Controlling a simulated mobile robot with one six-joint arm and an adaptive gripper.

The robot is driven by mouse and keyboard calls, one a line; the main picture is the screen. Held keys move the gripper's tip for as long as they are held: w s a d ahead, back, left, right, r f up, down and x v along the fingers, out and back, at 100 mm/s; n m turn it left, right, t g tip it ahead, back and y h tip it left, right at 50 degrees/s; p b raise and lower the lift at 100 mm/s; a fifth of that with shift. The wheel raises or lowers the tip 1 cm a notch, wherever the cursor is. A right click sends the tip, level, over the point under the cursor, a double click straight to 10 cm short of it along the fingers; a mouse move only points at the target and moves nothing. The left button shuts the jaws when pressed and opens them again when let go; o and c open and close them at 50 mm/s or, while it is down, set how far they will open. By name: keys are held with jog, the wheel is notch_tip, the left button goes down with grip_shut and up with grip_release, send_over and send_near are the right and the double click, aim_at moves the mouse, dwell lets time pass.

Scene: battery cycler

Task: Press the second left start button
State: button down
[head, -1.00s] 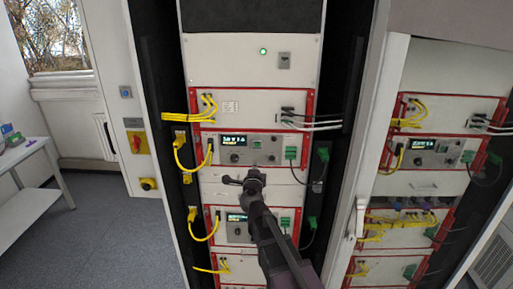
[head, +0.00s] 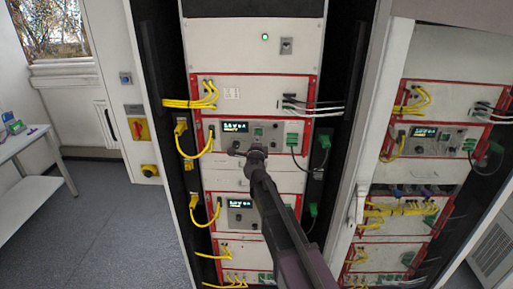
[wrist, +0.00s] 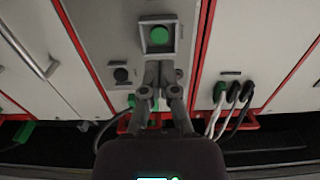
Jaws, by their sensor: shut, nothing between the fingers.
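In the head view a cycler unit in the left rack has a lit display (head: 235,127) and a small green start button (head: 258,132) to its right. My gripper (head: 250,153) is just below that button in the picture. In the wrist view a round green button (wrist: 159,35) sits in a dark square frame. My gripper (wrist: 160,70) is shut and empty, its fingertips just below that frame in the picture. I cannot tell whether they touch the panel.
A lower unit with a lit display (head: 239,203) is partly behind my arm. Yellow cables (head: 204,142) loop at the left, and a green connector (head: 292,139) with a dark cable is at the right. In the wrist view a dark knob (wrist: 121,74) and cable plugs (wrist: 228,92) flank the fingers.

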aim_at(258, 130)
jog(key=shift+w+d, duration=0.1)
jog(key=shift+w, duration=2.7)
jog(key=shift+w, duration=0.35)
jog(key=shift+w+r, duration=0.15)
jog(key=shift+w, duration=0.25)
jog(key=shift+s, duration=0.75)
jog(key=s, duration=1.3)
jog(key=shift+a, duration=0.25)
